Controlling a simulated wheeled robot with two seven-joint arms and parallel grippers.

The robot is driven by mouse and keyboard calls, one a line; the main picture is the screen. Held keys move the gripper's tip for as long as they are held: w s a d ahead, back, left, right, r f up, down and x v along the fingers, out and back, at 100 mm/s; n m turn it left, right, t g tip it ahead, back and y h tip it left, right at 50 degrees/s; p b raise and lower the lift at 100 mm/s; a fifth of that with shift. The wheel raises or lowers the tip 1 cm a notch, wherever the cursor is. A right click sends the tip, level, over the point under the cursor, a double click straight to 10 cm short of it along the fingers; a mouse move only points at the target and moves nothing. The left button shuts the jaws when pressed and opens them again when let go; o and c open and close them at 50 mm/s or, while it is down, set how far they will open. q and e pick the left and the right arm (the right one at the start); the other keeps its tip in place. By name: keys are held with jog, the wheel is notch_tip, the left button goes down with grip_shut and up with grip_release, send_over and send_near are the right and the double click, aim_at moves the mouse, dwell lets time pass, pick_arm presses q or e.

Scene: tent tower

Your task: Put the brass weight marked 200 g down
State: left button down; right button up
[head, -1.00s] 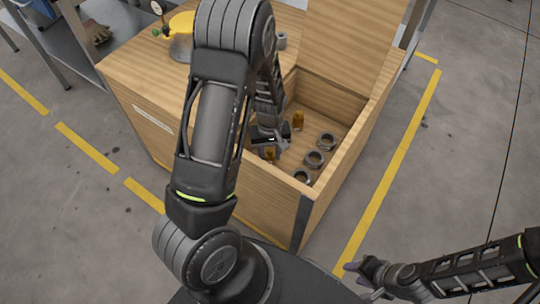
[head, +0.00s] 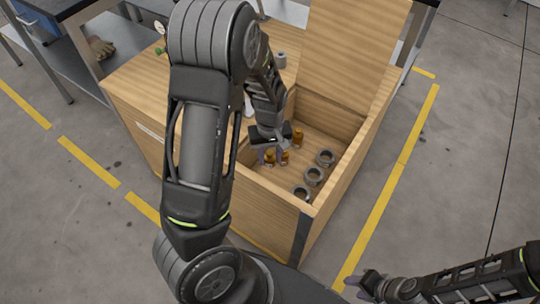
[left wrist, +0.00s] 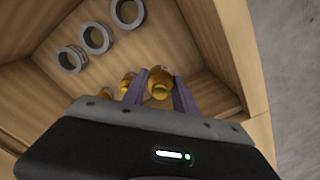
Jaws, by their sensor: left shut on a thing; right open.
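My left gripper (head: 269,157) reaches down into the open wooden box (head: 335,190), fingers pointing down. It is shut on a brass weight (left wrist: 160,84), which shows between the two purple fingers in the left wrist view. Two other brass weights, one nearer (head: 284,158) and one farther (head: 298,137), are beside the gripper in the box. No marking can be read on any weight. I cannot tell whether the held weight touches the box floor. My right gripper (head: 362,282) is open and empty, low at the right, outside the box.
Three grey metal rings (head: 313,176) lie in a row on the box floor, right of the weights. The raised lid (head: 355,45) stands at the back. The box walls surround the left gripper. The floor right of the box is clear.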

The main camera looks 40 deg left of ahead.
pick_arm(q)
jog(key=shift+w+r, duration=0.1)
pick_arm(e)
jog(key=shift+r, duration=0.1)
pick_arm(q)
jog(key=w+d+r+m+p, duration=0.6)
jog(key=d+r+m+p, duration=0.3)
jog(key=d+r+p, duration=0.2)
jog(key=shift+w+d+r+p, duration=0.15)
jog(key=shift+d+r+p, duration=0.15)
jog(key=shift+d, duration=0.4)
pick_arm(e)
notch_tip(320, 180, up, 12)
jog(key=shift+f, duration=0.25)
jog(key=shift+c, duration=0.5)
